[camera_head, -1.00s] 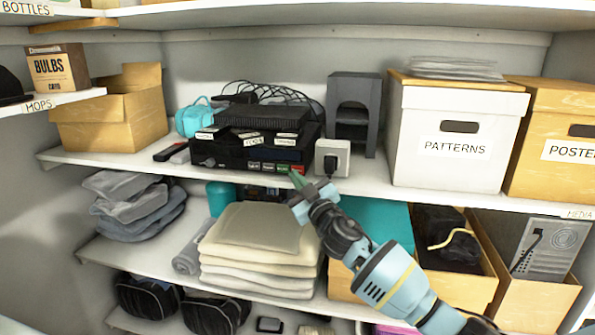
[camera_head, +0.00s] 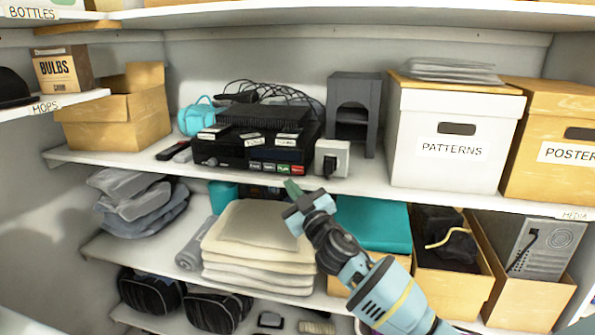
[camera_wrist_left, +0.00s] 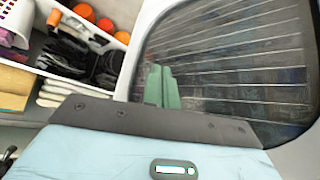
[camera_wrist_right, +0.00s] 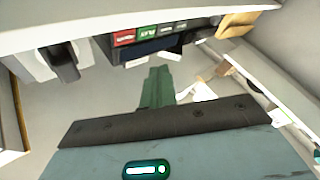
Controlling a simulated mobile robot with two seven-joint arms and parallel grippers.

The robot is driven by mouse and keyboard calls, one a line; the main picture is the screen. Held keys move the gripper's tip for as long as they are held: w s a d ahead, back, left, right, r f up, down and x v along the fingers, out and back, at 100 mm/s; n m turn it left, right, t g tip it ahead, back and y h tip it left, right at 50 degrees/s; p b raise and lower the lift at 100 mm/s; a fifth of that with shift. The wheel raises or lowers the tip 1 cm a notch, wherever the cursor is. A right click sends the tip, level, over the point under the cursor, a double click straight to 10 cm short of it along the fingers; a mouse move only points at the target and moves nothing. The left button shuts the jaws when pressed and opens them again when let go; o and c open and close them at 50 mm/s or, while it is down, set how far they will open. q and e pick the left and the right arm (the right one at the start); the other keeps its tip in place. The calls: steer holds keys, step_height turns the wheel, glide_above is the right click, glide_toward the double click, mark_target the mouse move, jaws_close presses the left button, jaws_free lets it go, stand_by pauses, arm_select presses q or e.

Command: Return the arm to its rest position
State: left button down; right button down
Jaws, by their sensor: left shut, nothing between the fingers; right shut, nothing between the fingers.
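My right gripper (camera_head: 291,189) is shut and empty in the head view. Its green fingertips are just below the front edge of the middle shelf, above the folded cream blankets (camera_head: 252,232). In the right wrist view the shut green fingers (camera_wrist_right: 158,88) point toward the underside of the shelf and the black recorder with coloured buttons. My left gripper is outside the head view. In the left wrist view its green fingers (camera_wrist_left: 162,87) are together and empty, in front of a dark window with thin lines.
The black recorder (camera_head: 240,152) and a grey plug adapter (camera_head: 333,157) stand on the middle shelf (camera_head: 375,192) near my right gripper. A white PATTERNS box (camera_head: 430,115) stands to the right. A teal box (camera_head: 372,225) and cartons are below. Free space lies in front of the shelves.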

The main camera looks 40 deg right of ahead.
arm_select(q)
steer(key=shift+s, duration=0.15)
stand_by(0.4)
